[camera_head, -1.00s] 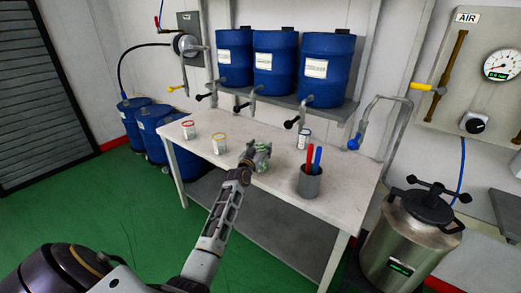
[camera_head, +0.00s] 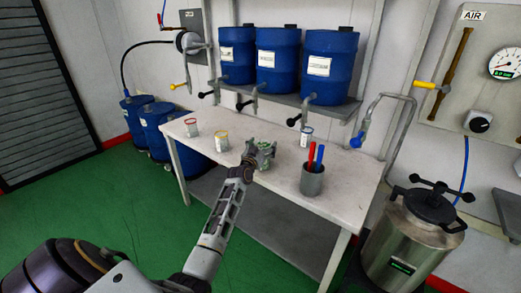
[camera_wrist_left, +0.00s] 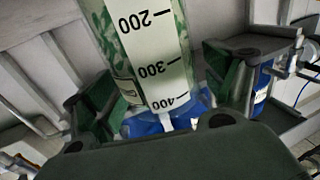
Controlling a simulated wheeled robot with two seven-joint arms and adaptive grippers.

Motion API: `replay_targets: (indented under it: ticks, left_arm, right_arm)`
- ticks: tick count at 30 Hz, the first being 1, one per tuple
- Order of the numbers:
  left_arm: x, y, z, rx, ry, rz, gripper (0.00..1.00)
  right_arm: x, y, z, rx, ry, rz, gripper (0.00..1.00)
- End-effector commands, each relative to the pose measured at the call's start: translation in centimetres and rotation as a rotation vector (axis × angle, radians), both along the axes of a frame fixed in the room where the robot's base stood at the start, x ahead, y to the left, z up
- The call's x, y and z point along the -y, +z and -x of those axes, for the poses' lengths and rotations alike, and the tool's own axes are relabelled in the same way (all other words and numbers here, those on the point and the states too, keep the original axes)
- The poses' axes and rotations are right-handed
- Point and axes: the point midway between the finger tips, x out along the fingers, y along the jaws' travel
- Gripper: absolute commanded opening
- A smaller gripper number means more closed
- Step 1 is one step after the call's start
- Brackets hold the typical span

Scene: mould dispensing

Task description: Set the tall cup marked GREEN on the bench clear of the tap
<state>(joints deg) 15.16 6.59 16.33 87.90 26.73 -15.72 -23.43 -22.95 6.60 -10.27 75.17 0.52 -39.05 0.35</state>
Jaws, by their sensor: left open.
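The tall cup with green markings (camera_head: 266,147) is on or just above the bench (camera_head: 232,168), near the bench's middle. Its lettering is too small to read. My left gripper (camera_head: 258,152) is open around the cup, with a finger on each side. In the left wrist view the clear cup (camera_wrist_left: 152,45) shows a white scale with 200, 300 and 400, between the spread fingers of the left gripper (camera_wrist_left: 165,95). Whether its base touches the bench is hidden. My right gripper is out of view.
A red-rimmed cup (camera_head: 191,128) and a yellow-rimmed cup (camera_head: 221,141) stand to the left. A blue-rimmed cup (camera_head: 306,137) stands behind right. A grey holder (camera_head: 312,181) with red and blue sticks is at the right front. Blue drums (camera_head: 278,58) sit on the shelf above.

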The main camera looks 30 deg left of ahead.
Motion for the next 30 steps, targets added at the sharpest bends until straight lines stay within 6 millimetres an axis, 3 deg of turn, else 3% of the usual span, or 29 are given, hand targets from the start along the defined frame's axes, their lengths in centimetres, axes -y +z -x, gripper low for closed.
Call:
replay_targets:
  ticks: [11, 30]
  left_arm:
    - [0.3, 0.1, 1.3, -0.001, 0.0, 0.001, 0.85]
    - [1.2, 0.2, 6.6, -0.001, 0.0, -0.001, 0.85]
  right_arm:
    - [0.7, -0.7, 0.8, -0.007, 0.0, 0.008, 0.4]
    - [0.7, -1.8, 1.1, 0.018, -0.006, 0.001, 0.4]
